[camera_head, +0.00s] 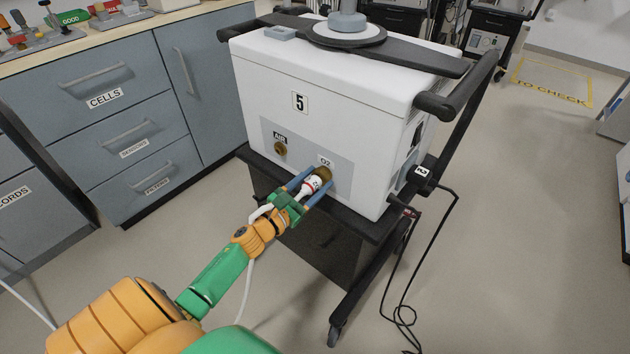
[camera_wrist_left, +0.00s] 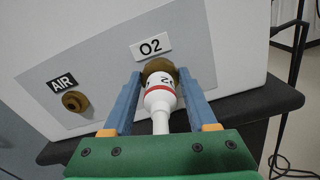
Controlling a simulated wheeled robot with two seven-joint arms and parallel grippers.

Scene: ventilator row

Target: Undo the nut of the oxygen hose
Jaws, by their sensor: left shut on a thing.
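The oxygen hose ends in a white plug with a red band (camera_head: 310,186), also seen in the left wrist view (camera_wrist_left: 160,93). A brass nut (camera_wrist_left: 159,68) joins it to the port under the O2 label (camera_wrist_left: 151,47) on the ventilator's panel; the nut shows in the head view too (camera_head: 323,173). My left gripper (camera_head: 319,180) reaches up to the panel, its blue fingers (camera_wrist_left: 161,80) on either side of the plug and shut on the nut. The port behind the nut is hidden. My right gripper is not in view.
The white ventilator numbered 5 (camera_head: 300,101) stands on a dark cart (camera_head: 355,225). A bare brass AIR port (camera_head: 280,149) sits left of O2. A black cable (camera_head: 404,270) hangs at the right. Blue-grey drawers (camera_head: 120,125) stand at the left; the floor at the right is mostly clear.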

